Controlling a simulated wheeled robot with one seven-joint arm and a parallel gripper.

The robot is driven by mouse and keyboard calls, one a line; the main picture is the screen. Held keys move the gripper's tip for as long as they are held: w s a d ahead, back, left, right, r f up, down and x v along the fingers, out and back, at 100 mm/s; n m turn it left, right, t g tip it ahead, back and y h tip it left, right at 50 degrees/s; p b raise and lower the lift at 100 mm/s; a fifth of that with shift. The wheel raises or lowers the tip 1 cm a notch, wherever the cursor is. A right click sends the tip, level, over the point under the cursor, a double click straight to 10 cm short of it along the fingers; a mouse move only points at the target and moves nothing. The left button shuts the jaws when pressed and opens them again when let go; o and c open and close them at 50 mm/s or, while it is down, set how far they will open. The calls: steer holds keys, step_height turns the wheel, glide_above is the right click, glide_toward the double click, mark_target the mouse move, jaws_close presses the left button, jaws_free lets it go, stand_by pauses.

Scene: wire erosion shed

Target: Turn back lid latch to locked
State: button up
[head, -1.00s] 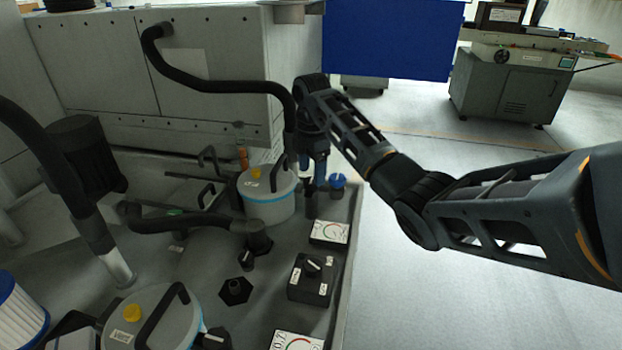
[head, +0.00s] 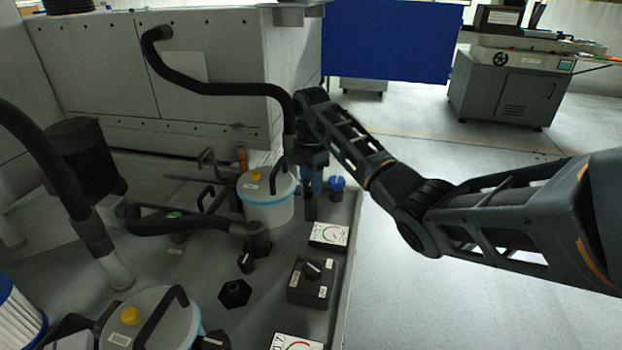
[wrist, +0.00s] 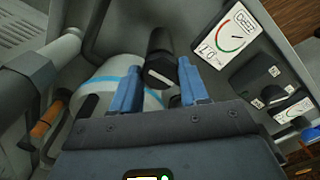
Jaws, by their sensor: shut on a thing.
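The back canister (head: 268,208) is pale grey with a blue band, a yellow cap and a black handle. It also shows in the wrist view (wrist: 150,98), partly hidden by my gripper. The lid latch (wrist: 159,66) is a black knob with a white stripe on its face. In the head view the dark latch (head: 310,208) stands at the canister's right side. My gripper (wrist: 160,90) has its blue fingers on either side of the latch and is shut on it. In the head view my gripper (head: 313,186) points down there. The finger contact is partly hidden.
A white gauge (head: 329,234) and a black switch box (head: 309,282) are near the bench's right edge. A blue-capped part (head: 337,189) stands close right of my gripper. A black hose (head: 190,222) lies left. Another canister (head: 165,320) stands in front.

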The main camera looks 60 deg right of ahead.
steer(key=shift+c, duration=1.1)
steer(key=shift+r+p, duration=0.1)
steer(key=shift+p, duration=0.3)
steer(key=shift+a+r+m+p, duration=0.1)
steer(key=shift+r+m+p, duration=0.05)
steer(key=shift+m+p, duration=0.95)
steer(key=m+p, duration=0.2)
steer(key=p, duration=0.1)
steer(key=m+p, duration=0.3)
steer(key=m, duration=0.1)
steer(key=m+p, duration=0.2)
steer(key=m, duration=0.2)
steer(key=shift+m+p, duration=0.3)
steer(key=shift+f+m+p, duration=0.2)
steer(key=shift+m+p, duration=0.6)
steer(key=shift+m, duration=1.7)
